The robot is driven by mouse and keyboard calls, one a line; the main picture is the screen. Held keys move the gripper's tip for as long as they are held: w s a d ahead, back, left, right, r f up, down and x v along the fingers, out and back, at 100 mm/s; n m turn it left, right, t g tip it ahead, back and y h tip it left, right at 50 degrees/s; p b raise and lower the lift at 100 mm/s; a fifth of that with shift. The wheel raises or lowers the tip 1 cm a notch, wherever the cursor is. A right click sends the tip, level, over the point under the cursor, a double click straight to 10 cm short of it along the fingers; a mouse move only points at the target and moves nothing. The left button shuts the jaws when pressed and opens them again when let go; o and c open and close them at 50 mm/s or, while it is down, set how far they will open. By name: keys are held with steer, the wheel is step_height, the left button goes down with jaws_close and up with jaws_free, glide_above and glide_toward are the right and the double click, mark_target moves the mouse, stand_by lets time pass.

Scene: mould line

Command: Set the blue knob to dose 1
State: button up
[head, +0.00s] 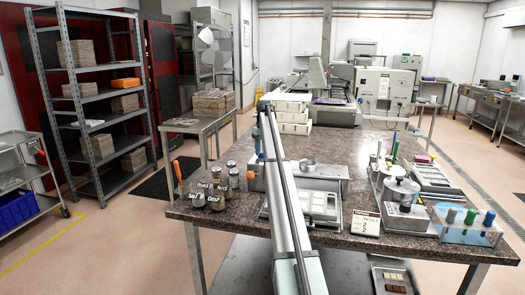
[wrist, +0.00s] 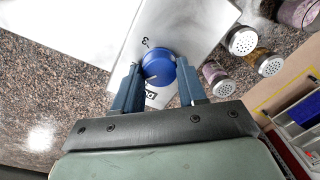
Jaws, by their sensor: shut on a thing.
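The blue knob (wrist: 160,64) shows in the wrist view, on a pale plate (wrist: 185,25) marked with a "3" beyond the knob. A thin white line on the knob's face points toward the lower left of the picture. My gripper (wrist: 158,70) has one dark blue finger on each side of the knob and is shut on it. A dark label on the plate is partly hidden beneath the knob, so the dose 1 mark cannot be made out. In the head view my arm hides most of the area around the knob.
Several lidded shaker jars (head: 215,198) stand at the table's left edge; they also show right of my gripper in the wrist view (wrist: 243,40). A tube rack (head: 455,233) and a metal press (head: 400,195) stand on the right.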

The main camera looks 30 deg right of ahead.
steer(key=n, duration=0.3)
steer(key=shift+n, duration=2.3)
steer(key=shift+a, duration=0.1)
steer(key=o, duration=1.1)
steer(key=r, duration=1.4)
steer(key=shift+w+d, duration=0.25)
steer(key=shift+d, duration=0.05)
steer(key=shift+a+f, duration=0.1)
